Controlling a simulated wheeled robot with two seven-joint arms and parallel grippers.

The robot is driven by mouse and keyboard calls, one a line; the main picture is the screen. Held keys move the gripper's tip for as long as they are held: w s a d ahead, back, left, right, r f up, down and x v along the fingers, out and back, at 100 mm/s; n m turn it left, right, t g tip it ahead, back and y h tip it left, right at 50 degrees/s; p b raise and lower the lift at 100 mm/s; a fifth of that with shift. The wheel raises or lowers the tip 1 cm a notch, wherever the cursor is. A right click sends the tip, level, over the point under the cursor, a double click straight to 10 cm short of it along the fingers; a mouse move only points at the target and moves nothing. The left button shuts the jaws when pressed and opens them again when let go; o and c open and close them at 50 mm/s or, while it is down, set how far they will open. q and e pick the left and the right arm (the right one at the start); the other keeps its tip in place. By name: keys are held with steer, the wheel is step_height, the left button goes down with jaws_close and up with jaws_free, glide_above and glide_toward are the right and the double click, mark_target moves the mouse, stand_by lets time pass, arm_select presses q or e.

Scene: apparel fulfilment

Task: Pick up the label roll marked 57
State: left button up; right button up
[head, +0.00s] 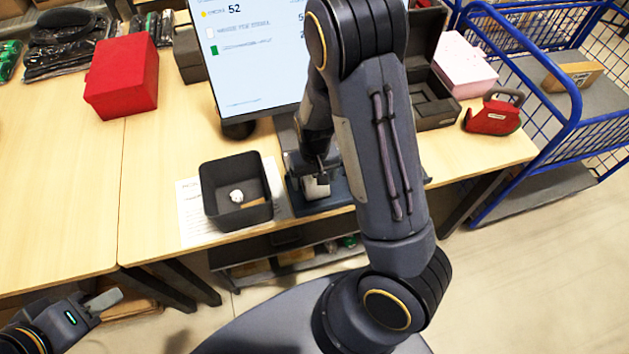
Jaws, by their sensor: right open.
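A small whitish piece (316,188), perhaps a label roll, shows directly below my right gripper (318,172) at the table's front edge. It sits on or in a dark blue-grey base (325,206). My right gripper is open and points down, close over this piece. I cannot tell whether they touch. My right arm hides much of the area behind it. No mark 57 is readable in the head view. My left gripper (108,301) is low at the left, off the table's front edge, with nothing seen in it. Its jaw opening is not clear.
A black bin (206,199) with a crumpled white scrap stands left of my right gripper. A screen (248,60) showing 52 stands behind. A red box (122,75), a red tape dispenser (493,117) and a blue cart (556,100) are around.

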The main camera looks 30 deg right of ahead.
steer(key=shift+f, duration=0.35)
steer(key=shift+c, duration=0.4)
steer(key=c, duration=1.1)
steer(key=shift+r, duration=0.15)
